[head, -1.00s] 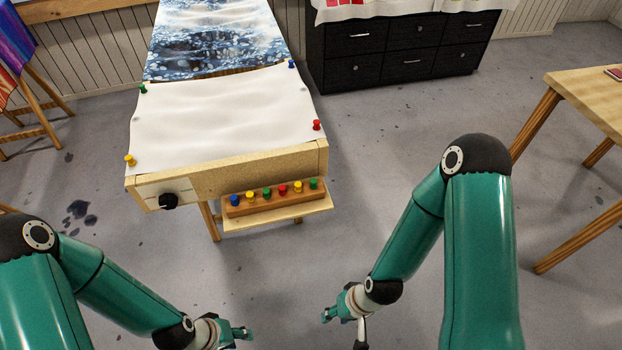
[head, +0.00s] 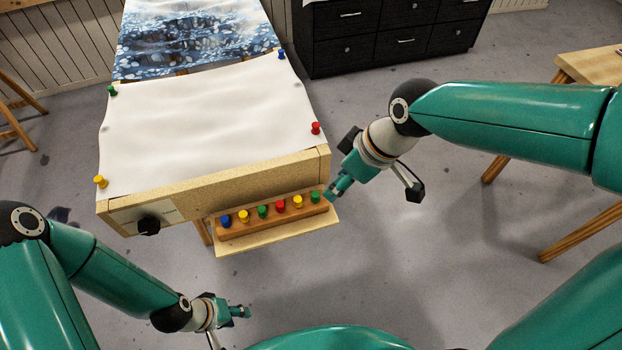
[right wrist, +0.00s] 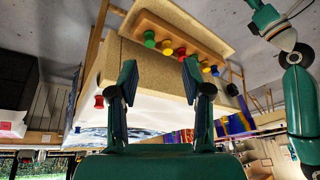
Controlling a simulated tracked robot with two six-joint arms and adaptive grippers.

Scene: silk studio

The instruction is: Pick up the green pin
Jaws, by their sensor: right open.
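Green pins stand in a wooden pin rack (head: 240,233): one at its right end (head: 315,197) and one near its middle (head: 262,211). A third green pin (head: 112,90) is at the far left corner of the white cloth. In the right wrist view the end green pin (right wrist: 149,38) shows upside down, above the fingers. My right gripper (head: 333,192) is open and empty, just right of the rack's right end; its two spread fingers show in the right wrist view (right wrist: 160,72). My left gripper (head: 240,311) hangs low in front of the table, its opening unclear.
The rack also holds blue, yellow and red pins close together, on a small shelf (head: 285,234) at the frame's front. White cloth (head: 205,120) covers the frame top, with pins at its corners. A dark cabinet (head: 385,38) stands behind; a wooden table (head: 592,66) is right.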

